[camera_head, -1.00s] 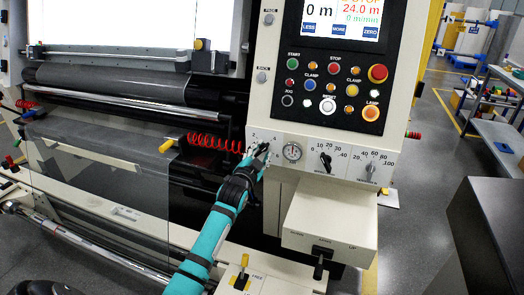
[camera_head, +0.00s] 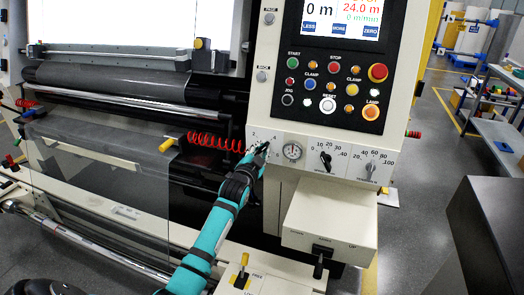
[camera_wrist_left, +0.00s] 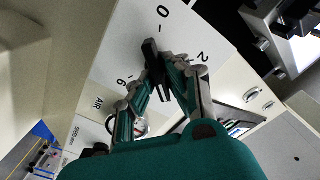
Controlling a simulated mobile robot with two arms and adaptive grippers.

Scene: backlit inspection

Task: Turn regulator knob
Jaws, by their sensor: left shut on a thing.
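The regulator knob (camera_wrist_left: 153,62) is a black bar knob on the white panel. In the left wrist view its numbered scale shows 0, 2 and 6 around it, with AIR printed beside it. One end of the bar points roughly toward the 0 side of the scale. My left gripper (camera_wrist_left: 164,76) has its two fingers closed on the knob's sides. In the head view my left gripper (camera_head: 261,150) is at the dial left of the round gauge (camera_head: 292,152) and hides most of the knob. My right gripper is not in view.
Two more dials, a black one (camera_head: 326,161) and a grey one (camera_head: 370,168), sit right of the gauge. The button panel (camera_head: 335,87) is above. A red coiled hose (camera_head: 210,142) runs left of my gripper. A lever box (camera_head: 325,225) juts out below.

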